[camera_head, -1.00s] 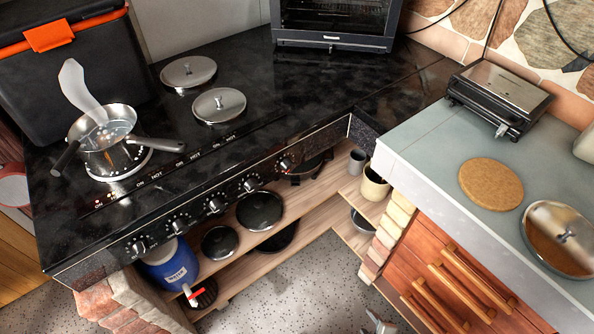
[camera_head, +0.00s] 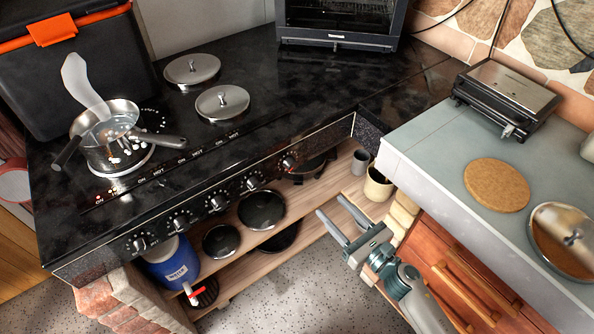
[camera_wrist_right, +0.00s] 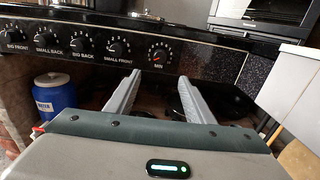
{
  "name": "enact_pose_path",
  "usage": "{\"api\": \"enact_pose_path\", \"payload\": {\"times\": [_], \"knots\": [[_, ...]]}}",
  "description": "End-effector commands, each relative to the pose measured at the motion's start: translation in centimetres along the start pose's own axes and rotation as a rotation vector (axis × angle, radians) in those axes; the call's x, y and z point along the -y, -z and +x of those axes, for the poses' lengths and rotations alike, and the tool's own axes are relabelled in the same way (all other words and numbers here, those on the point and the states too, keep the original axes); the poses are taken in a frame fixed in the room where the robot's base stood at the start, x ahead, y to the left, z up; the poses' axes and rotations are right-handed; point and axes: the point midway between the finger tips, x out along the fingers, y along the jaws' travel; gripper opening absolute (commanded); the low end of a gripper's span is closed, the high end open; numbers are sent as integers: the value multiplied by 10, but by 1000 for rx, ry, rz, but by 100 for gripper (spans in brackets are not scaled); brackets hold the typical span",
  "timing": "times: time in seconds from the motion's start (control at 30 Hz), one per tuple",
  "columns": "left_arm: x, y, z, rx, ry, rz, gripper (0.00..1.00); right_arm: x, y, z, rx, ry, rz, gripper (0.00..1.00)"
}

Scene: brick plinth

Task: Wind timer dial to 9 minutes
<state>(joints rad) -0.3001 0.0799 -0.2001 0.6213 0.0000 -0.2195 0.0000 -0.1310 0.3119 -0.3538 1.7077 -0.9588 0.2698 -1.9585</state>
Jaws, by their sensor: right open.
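The timer dial (camera_wrist_right: 158,54), marked MIN, is a small dark knob with a ring of marks on the stove's front panel. In the head view the timer dial (camera_head: 288,162) is the rightmost of the row. Its exact setting is too small to read. My right gripper (camera_head: 333,205) is open and empty, in front of and below the panel, apart from the dial. In the wrist view the two fingers of my right gripper (camera_wrist_right: 159,76) point toward the panel, with the dial above the gap between their tips. My left gripper is not in view.
Several burner knobs (camera_wrist_right: 117,48) sit left of the timer. Shelves below hold pans (camera_head: 262,210) and a blue jug (camera_head: 172,263). A steaming pot (camera_head: 107,138) stands on the stove. The grey counter (camera_head: 425,150) and its wooden drawers (camera_head: 475,275) lie close to my right arm.

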Motion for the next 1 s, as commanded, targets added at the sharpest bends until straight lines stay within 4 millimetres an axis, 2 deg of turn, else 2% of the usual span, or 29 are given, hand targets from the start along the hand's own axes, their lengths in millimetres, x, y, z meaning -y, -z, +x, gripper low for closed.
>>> {"api": "enact_pose_path", "payload": {"times": [0.33, 0.53, 0.77, 1.0], "knots": [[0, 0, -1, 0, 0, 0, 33, 0, 0, 2, -1, 2, 5, 49], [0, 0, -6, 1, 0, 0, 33, 0, 0, 15, -1, 2, 8, 49], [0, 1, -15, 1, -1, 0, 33, 1, -2, 48, 0, 3, 8, 49], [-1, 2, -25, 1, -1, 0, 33, 0, -2, 91, 0, 2, 9, 49]]}}
